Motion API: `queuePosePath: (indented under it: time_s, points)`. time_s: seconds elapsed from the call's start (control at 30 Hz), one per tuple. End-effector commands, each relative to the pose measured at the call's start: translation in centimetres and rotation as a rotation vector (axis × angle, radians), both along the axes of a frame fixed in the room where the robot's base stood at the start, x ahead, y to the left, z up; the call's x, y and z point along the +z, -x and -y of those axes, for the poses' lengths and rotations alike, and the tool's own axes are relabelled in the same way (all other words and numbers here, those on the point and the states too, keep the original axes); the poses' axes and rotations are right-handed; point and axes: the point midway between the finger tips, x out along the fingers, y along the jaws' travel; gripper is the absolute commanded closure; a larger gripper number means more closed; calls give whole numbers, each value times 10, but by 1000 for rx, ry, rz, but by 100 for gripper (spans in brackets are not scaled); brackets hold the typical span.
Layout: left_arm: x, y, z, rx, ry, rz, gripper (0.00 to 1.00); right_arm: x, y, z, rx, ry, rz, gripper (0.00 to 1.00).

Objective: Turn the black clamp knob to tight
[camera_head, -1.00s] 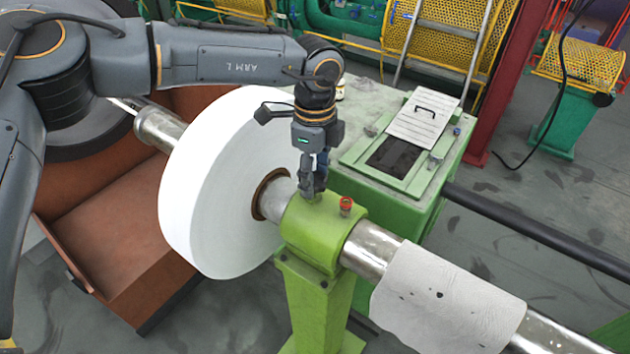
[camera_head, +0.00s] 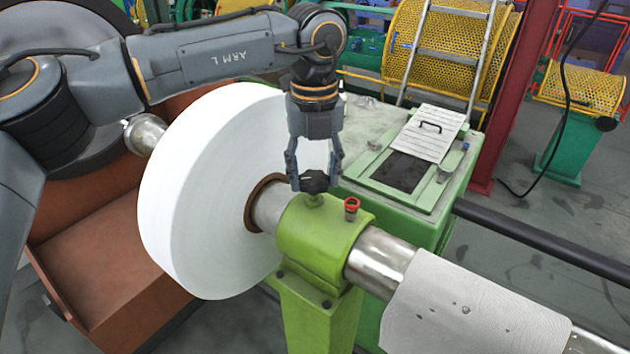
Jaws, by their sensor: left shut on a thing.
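The black clamp knob (camera_head: 314,182) sits on top of the green clamp block (camera_head: 322,235), which surrounds the metal shaft (camera_head: 380,258). My left gripper (camera_head: 314,180) points down from above, with one finger on each side of the knob. It is shut on the knob. The top of the knob shows between the fingers. A small red knob (camera_head: 352,206) stands on the same block, just right of the black one and apart from my fingers. My right gripper is not in view.
A large white roll (camera_head: 195,200) is on the shaft close left of the gripper. A white paper-like wrap (camera_head: 470,310) covers the shaft at right. A green cabinet (camera_head: 385,205) stands behind the block. A brown bin (camera_head: 110,265) is at left.

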Motion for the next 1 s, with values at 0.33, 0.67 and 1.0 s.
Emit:
queuePosePath:
  time_s: [0.33,0.67,1.0]
  points:
    - [0,-1,-1,-327,4,2,82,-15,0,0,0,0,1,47]
    - [1,-1,-2,-640,3,2,82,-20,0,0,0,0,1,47]
    - [2,-2,-3,-963,2,4,82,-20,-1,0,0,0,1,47]
